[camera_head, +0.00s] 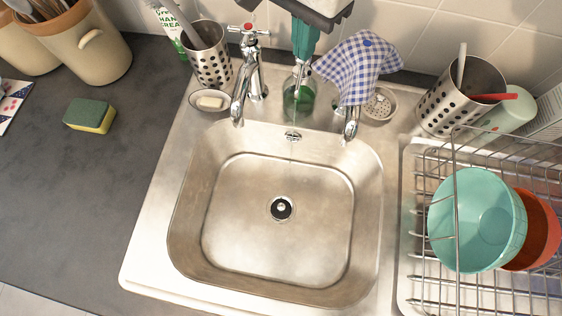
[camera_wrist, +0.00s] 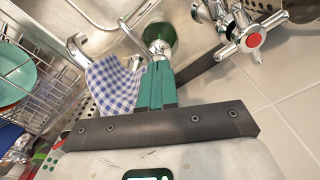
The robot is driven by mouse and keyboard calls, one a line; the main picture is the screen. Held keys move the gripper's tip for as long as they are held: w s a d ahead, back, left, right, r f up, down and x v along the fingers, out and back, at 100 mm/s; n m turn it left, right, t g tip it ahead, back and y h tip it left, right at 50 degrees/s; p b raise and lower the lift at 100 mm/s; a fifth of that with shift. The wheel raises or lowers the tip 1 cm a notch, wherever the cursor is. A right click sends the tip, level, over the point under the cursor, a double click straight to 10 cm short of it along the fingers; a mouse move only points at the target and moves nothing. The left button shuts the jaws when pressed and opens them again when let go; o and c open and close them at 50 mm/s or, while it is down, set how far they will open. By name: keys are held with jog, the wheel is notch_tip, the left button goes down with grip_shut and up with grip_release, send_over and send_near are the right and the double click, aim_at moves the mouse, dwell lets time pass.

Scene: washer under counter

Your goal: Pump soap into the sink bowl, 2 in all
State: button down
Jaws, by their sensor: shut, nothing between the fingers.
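The soap bottle (camera_head: 297,101), clear with green liquid, stands behind the sink bowl (camera_head: 222,262) between the two taps. In the wrist view the bottle (camera_wrist: 163,32) shows beyond my fingertips, with its shiny pump head (camera_wrist: 159,47). My gripper (camera_head: 301,62) has green fingers, shut and empty, pointing down right over the pump; it also shows in the wrist view (camera_wrist: 157,63). The tips seem to touch the pump top, but they partly hide it. A thin pale line runs from the bottle's front toward the bowl; I cannot tell whether it is soap.
The left tap (camera_head: 247,75) stands close to the bottle. A blue checked cloth (camera_head: 358,66) hangs over the right tap. Perforated holders stand at both back corners. A dish rack (camera_head: 420,255) with bowls is at right. A sponge (camera_head: 90,115) lies on the left counter.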

jog(key=shift+f, duration=0.3)
jog(key=shift+r+p, duration=0.7)
jog(key=shift+r, duration=0.75)
jog(key=shift+f, duration=0.15)
